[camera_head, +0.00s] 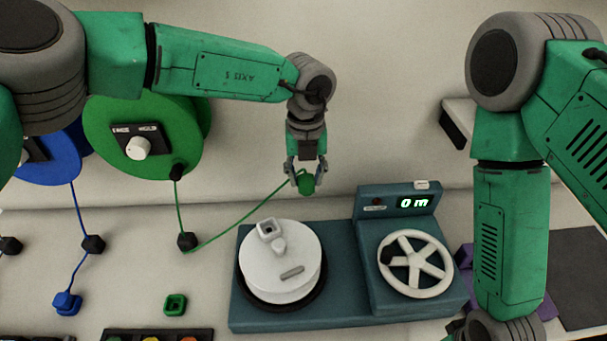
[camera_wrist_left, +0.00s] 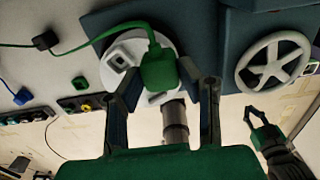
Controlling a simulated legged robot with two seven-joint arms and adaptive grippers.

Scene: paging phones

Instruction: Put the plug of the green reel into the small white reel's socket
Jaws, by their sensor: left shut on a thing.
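The green reel (camera_head: 105,130) hangs on the back wall at the left, and its thin green cord runs through a black block (camera_head: 187,241) to its green plug (camera_head: 306,184). My left gripper (camera_head: 305,172) is shut on this plug and holds it above and behind the small white reel (camera_head: 290,262). The plug also shows between the fingers in the left wrist view (camera_wrist_left: 160,68). The white reel lies flat on a teal base, with a square white socket (camera_head: 268,229) on top near its back edge. Plug and socket are apart. My right gripper (camera_wrist_left: 258,120) is open and empty in the left wrist view.
The teal base (camera_head: 340,315) also carries a white handwheel (camera_head: 415,264) and a display (camera_head: 412,203) reading "0 m". A blue reel (camera_head: 50,165) with a blue plug (camera_head: 67,302) is at the left. A loose green socket (camera_head: 175,304) lies in front, above a tray of coloured buttons (camera_head: 158,334).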

